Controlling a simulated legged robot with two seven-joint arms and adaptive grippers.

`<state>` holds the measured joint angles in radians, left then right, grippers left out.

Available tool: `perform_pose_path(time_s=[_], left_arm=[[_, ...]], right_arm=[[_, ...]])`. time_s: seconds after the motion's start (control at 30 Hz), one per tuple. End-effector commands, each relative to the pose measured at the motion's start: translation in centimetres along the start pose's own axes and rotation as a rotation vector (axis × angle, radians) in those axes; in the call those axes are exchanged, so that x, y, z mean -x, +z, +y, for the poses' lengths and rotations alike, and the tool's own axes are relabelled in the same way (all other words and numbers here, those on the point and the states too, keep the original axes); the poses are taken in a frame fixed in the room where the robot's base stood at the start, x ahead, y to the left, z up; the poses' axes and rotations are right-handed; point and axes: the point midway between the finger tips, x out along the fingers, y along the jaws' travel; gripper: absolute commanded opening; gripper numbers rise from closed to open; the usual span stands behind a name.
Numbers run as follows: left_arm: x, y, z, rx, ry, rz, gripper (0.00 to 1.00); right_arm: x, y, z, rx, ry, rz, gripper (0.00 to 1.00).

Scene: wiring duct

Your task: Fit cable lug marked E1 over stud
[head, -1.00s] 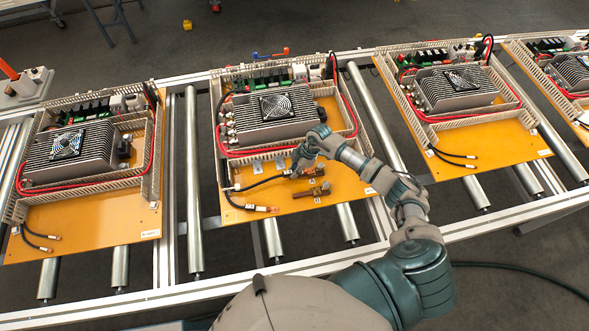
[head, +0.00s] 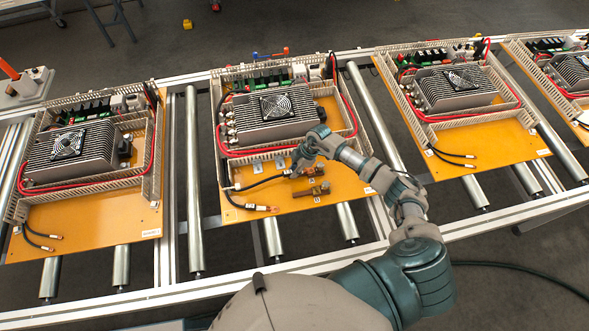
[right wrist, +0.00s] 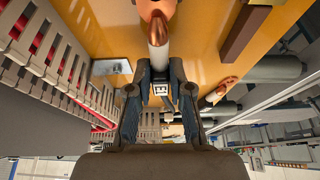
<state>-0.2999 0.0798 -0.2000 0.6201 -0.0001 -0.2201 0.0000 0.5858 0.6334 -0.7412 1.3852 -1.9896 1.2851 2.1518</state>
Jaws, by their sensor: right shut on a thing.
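My right gripper (head: 296,170) is over the front part of the middle orange board (head: 242,205). In the right wrist view its two fingers (right wrist: 160,95) are shut on a cable with a white sleeve (right wrist: 158,58) and a small label that seems to start with E (right wrist: 161,89). The copper lug (right wrist: 156,22) points away from the fingers and runs to the top edge of the picture. In the head view the held black cable (head: 262,182) comes from the left. Copper and brown terminal pieces (head: 308,190) lie just beside the gripper. The stud cannot be made out clearly. My left gripper is not in view.
A second black cable with a copper-coloured lug (head: 262,208) lies loose at the board's front; a copper lug also shows in the wrist view (right wrist: 222,90). A finned fan unit (head: 268,118) and slotted duct walls (head: 215,130) stand behind. A brown block (right wrist: 240,35) is near the held lug.

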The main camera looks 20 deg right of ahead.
Motion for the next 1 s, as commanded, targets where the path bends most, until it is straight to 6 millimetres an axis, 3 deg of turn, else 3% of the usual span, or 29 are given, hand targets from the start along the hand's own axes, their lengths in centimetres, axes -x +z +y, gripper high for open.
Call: perform_pose_path(time_s=[1.0], left_arm=[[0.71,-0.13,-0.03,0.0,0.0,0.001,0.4]], right_arm=[[-0.07,-0.02,-0.04,0.0,-0.001,0.0,0.0]])
